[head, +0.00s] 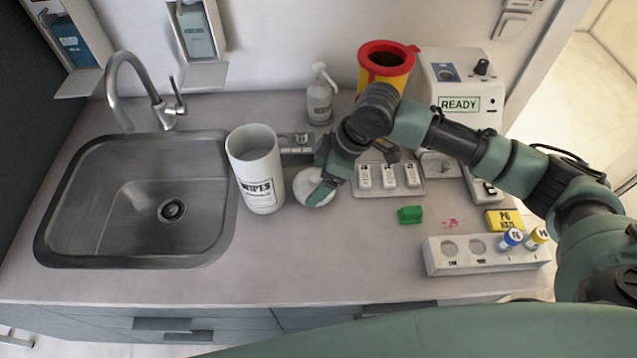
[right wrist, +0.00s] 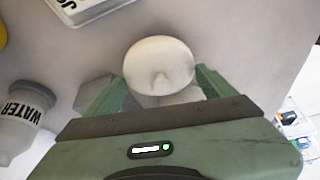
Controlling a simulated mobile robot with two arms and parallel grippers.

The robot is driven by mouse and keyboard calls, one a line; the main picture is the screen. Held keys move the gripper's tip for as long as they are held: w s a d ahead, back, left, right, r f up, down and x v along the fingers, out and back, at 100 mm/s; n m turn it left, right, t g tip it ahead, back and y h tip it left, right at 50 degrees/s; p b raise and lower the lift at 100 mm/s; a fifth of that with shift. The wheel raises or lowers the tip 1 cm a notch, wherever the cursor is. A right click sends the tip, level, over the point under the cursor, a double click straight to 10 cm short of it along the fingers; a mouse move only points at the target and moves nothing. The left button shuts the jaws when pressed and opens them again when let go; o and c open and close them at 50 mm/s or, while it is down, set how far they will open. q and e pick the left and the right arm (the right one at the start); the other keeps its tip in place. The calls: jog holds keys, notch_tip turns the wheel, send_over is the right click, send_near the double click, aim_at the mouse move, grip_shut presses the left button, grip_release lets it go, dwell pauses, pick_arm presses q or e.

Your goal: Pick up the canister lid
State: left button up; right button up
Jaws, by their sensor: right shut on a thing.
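The canister lid (head: 314,188) is a round white disc on the counter, just right of the wipes canister. In the right wrist view the lid (right wrist: 159,66) shows a small raised nub and sits between the two green fingers. My right gripper (head: 326,184) is shut on the lid; its fingers partly cover it in the head view. I cannot tell whether the lid still touches the counter. The white wipes canister (head: 257,172) stands upright and open-topped between the sink and the lid. My left gripper is not in view.
The sink (head: 140,200) lies left of the canister. A spray bottle (head: 320,97), yellow sharps bin (head: 385,68) and READY machine (head: 462,90) stand behind. A tray of white bottles (head: 389,191), green block (head: 410,215) and tube rack (head: 484,262) are to the right. The front counter is clear.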

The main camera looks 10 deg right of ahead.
aim_at(317, 179)
notch_tip(317, 179, up, 17)
jog(key=b, duration=0.2)
jog(key=w+a+r+n+g+p, duration=0.2)
jog(key=a+r+n+p, duration=0.35)
jog(key=a+p, duration=0.45)
jog(key=shift+d+f+b+x, duration=0.1)
jog(key=shift+d+b+x, duration=0.1)
jog(key=shift+b+x, duration=0.85)
jog(key=shift+d+f+b+x, duration=0.1)
jog(key=shift+d+b+x, duration=0.05)
jog(key=shift+b+x, duration=0.95)
jog(key=shift+d+b+x, duration=0.2)
jog(key=shift+b+x, duration=0.55)
jog(key=shift+b, duration=0.55)
jog(key=shift+p, duration=1.1)
jog(key=shift+f+p, duration=0.15)
jog(key=shift+p, duration=0.25)
